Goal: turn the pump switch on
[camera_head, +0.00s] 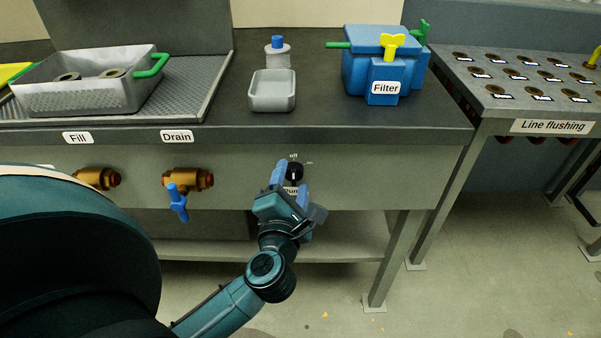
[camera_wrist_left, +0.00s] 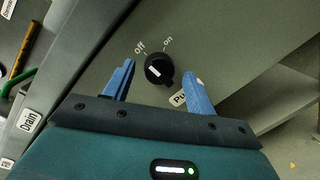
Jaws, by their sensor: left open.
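The pump switch (camera_head: 295,170) is a round black knob on the grey front panel of the counter. In the left wrist view the knob (camera_wrist_left: 159,68) has a white mark on its face, with "off" and "on" printed beside it. I cannot tell surely which word the mark points at. My left gripper (camera_head: 291,176) is open, its blue fingers on either side of the knob. In the left wrist view the fingers (camera_wrist_left: 158,71) show a gap to the knob on both sides. The pump label (camera_wrist_left: 178,99) is partly hidden by one finger. My right gripper is not in view.
Left on the panel are a Fill valve (camera_head: 97,178) and a Drain valve (camera_head: 186,181) with a blue handle. On the counter stand a metal basket (camera_head: 85,100), a small grey tray (camera_head: 272,103), a blue-capped bottle (camera_head: 278,58) and a blue filter box (camera_head: 384,68).

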